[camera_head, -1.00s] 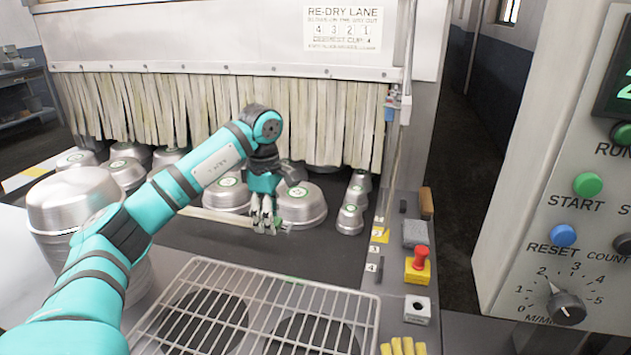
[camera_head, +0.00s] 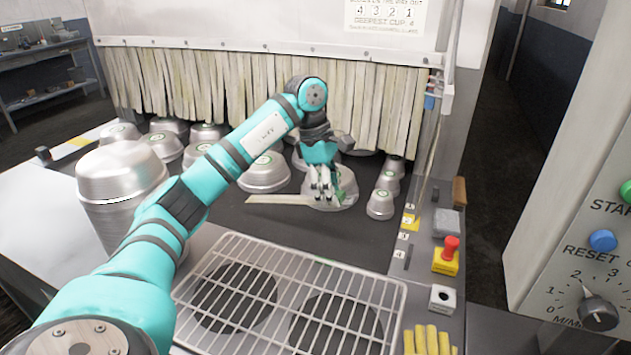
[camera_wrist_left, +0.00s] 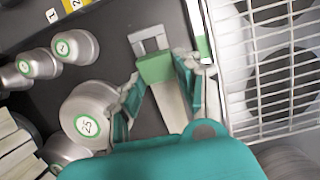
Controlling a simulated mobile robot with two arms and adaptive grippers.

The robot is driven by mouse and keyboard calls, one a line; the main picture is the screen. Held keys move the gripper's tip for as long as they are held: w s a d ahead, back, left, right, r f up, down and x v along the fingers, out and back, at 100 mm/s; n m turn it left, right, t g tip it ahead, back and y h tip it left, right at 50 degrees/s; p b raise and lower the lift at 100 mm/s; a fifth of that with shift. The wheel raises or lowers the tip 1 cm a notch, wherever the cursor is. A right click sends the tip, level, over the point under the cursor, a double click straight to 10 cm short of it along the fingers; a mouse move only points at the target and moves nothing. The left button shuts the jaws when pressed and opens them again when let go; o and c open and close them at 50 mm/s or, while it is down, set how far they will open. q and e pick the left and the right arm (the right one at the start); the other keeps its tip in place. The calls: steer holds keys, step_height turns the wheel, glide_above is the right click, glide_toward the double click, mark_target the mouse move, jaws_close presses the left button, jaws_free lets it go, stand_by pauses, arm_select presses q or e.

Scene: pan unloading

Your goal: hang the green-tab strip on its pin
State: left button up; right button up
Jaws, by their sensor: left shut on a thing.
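My left gripper (camera_head: 321,190) is shut on a pale, flat strip (camera_head: 280,199) above the dark belt, in front of a steel pan. The strip extends left from the fingers in the head view. In the left wrist view the fingers (camera_wrist_left: 160,95) are around the strip (camera_wrist_left: 168,104) beside its green tab (camera_wrist_left: 155,68). A pale end with a slot-like opening (camera_wrist_left: 150,40) lies beyond the tab. I cannot pick out the pin with certainty; a bracket with a blue part (camera_head: 433,92) stands at the curtain's right end. My right gripper is not in view.
A wire rack (camera_head: 290,290) lies at the front edge. Stacked steel pans (camera_head: 122,175) stand left, with several more pans under the strip curtain (camera_head: 240,90). A red button on a yellow box (camera_head: 447,256) and yellow sticks (camera_head: 428,340) are on the right ledge.

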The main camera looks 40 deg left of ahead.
arm_select(q)
steer(key=w+d+r+n+t+h+p, duration=0.1)
steer(key=w+d+r+t+h+p, duration=0.25)
steer(key=d+r+h, duration=0.55)
steer(key=w+a+r+n+t+h+p, duration=0.1)
steer(key=a+r+t+h, duration=0.15)
steer(key=r, duration=0.25)
steer(key=w+a+r+n+t+h+p, duration=0.1)
steer(key=a+r+t, duration=0.15)
steer(key=r, duration=0.25)
steer(key=w+d+p, duration=0.2)
steer(key=d+p, duration=0.1)
steer(key=d, duration=0.6)
steer(key=shift+w+f, duration=0.35)
steer(key=shift+t, duration=0.25)
